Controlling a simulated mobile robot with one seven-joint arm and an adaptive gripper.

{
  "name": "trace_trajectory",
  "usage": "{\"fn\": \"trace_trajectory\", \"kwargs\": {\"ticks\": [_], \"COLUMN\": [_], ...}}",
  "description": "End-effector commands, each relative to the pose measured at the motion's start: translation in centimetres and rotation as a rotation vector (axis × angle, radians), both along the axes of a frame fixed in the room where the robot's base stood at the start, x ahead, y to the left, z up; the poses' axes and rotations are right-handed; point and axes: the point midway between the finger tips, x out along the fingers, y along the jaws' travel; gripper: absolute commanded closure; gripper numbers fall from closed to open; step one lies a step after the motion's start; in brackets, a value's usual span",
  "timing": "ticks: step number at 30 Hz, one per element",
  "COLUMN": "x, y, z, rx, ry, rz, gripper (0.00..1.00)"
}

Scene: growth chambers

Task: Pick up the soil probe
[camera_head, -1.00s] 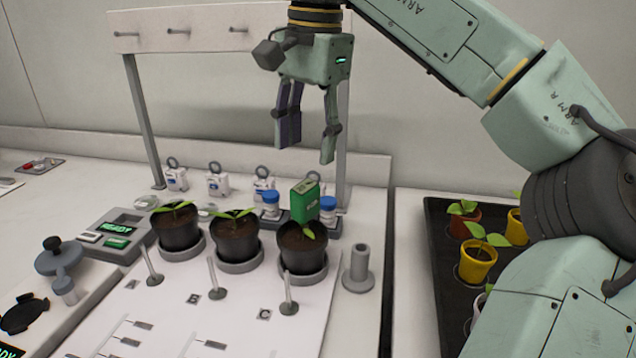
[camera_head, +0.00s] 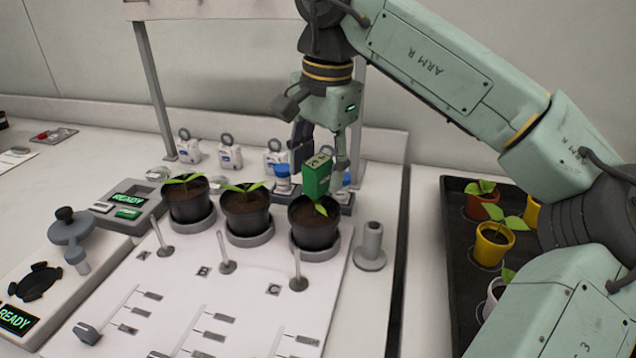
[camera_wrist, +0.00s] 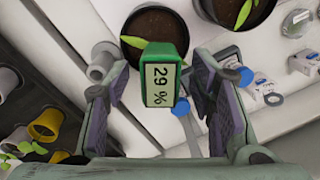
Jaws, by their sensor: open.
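The soil probe is a green block with a display (camera_head: 317,176), standing in the rightmost of three black pots (camera_head: 314,228) in the head view. In the wrist view the soil probe (camera_wrist: 164,76) shows its screen reading "29 %", lying between my two fingers. My gripper (camera_head: 320,165) is open, pointing down, its fingers on either side of the probe's upper part. In the wrist view my gripper (camera_wrist: 165,95) shows gaps between the fingers and the probe. The probe's lower end is hidden in the pot.
Two more potted plants (camera_head: 246,212) stand to the left in a row. A grey post (camera_head: 371,246) stands right of the pot. A dark tray (camera_head: 456,285) holds several coloured pots at the right.

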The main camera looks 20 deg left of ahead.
Motion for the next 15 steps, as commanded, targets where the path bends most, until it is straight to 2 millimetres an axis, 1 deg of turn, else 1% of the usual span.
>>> {"fn": "trace_trajectory", "kwargs": {"ticks": [3, 9, 15], "x": [-0.01, 0.01, 0.01], "y": [0.03, 0.06, 0.06], "z": [-0.68, -0.71, -0.69], "rx": [-0.001, 0.000, 0.000], "ry": [0.000, 0.000, 0.000], "rz": [0.001, 0.000, 0.000], "gripper": [0.50, 0.50, 0.63]}}
